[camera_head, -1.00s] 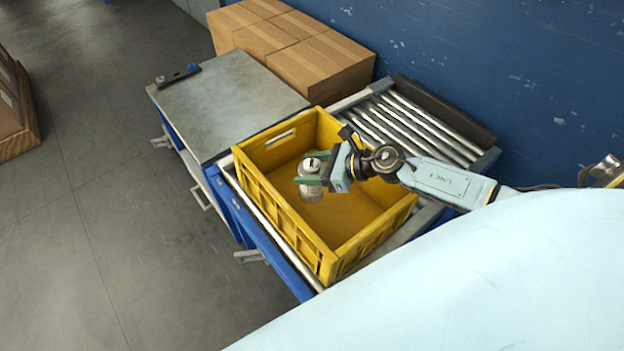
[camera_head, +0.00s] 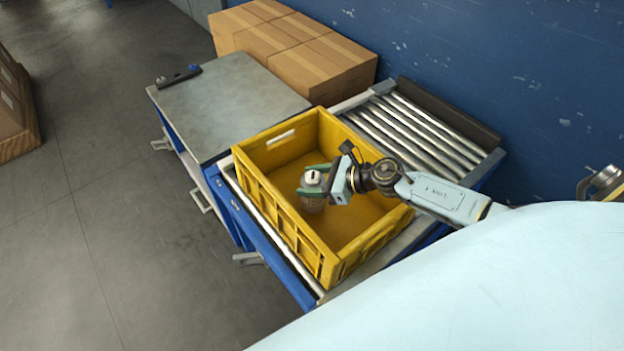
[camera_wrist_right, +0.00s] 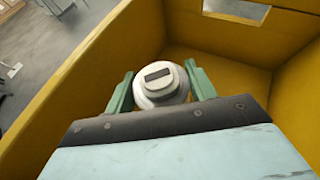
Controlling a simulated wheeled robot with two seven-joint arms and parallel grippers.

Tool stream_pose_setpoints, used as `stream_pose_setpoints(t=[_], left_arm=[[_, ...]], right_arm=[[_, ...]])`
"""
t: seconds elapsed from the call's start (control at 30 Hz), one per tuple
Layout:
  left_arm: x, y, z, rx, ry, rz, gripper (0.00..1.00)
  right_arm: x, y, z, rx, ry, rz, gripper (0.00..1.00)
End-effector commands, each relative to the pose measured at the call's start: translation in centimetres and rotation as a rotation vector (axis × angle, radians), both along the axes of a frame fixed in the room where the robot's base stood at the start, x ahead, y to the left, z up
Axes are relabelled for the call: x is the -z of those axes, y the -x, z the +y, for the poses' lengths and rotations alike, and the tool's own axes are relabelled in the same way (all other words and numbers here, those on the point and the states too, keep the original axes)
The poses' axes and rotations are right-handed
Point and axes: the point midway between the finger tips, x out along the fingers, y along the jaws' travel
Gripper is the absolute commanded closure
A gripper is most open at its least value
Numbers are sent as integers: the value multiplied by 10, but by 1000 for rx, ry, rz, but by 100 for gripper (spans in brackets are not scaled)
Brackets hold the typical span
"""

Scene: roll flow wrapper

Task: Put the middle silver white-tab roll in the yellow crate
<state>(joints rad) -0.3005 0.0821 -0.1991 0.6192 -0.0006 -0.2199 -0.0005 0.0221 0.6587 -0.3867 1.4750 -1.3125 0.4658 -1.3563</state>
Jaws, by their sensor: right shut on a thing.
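The silver roll (camera_head: 313,199) is upright between the green fingers of my right gripper (camera_head: 314,181). In the right wrist view my right gripper (camera_wrist_right: 161,88) is shut on the roll (camera_wrist_right: 160,86), whose pale end with a dark slot faces up. Gripper and roll are inside the yellow crate (camera_head: 290,231), within its walls. I cannot tell whether the roll touches the crate floor. The crate's walls surround the roll in the right wrist view (camera_wrist_right: 67,90). My left gripper is not in view.
The crate stands on a roller conveyor (camera_head: 425,130) whose bare rollers lie to its right. A grey-topped bench (camera_head: 225,105) adjoins it, with a dark tool (camera_head: 179,76) on top. Cardboard boxes (camera_head: 300,50) stand behind. The crate floor around the roll looks clear.

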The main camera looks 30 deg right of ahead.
Motion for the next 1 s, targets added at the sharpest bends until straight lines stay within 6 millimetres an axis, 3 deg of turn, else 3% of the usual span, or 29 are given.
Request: stream_pose_setpoints(t=[0.27,0.3,0.43,0.77,0.97,1.0], left_arm=[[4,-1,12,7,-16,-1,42],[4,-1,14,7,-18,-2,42],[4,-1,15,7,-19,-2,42],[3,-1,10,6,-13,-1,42],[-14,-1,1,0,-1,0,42],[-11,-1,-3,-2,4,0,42]], right_arm=[[3,-1,0,0,0,-2,95],[4,0,0,0,0,0,41],[4,0,0,0,0,0,24],[2,0,0,0,0,0,23],[-14,0,0,0,0,0,23],[-13,8,-8,0,4,2,23]])
